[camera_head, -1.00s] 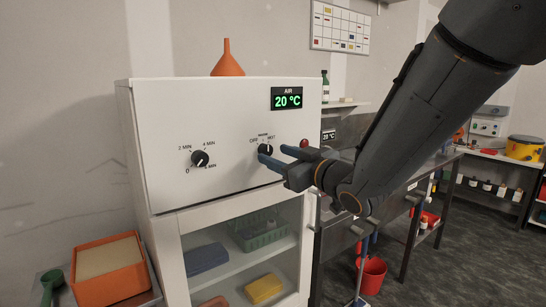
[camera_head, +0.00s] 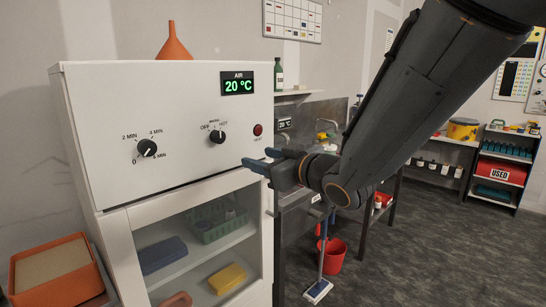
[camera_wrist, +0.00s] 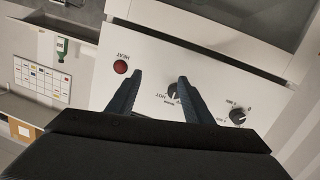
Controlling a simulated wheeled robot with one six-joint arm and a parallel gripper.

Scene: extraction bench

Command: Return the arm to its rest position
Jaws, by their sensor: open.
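My gripper (camera_head: 262,163) is open and empty in front of the right side of the white cabinet's panel (camera_head: 105,105). In the wrist view my gripper (camera_wrist: 160,85) has its two dark fingers spread, with panel between them. The mode knob (camera_head: 217,137) is in plain view in the head view, above and left of the fingers, apart from them. In the wrist view this knob (camera_wrist: 172,90) shows beside the right finger. The red heat button (camera_head: 258,129) is just above the fingers. My arm reaches in from the upper right.
A timer knob (camera_head: 147,148) is on the panel's left, and the display (camera_head: 238,83) reads AIR 20 °C. An orange funnel (camera_head: 173,42) stands on top. An orange tray (camera_head: 52,272) is at lower left. A red bucket (camera_head: 331,256) stands on the floor, with open floor to the right.

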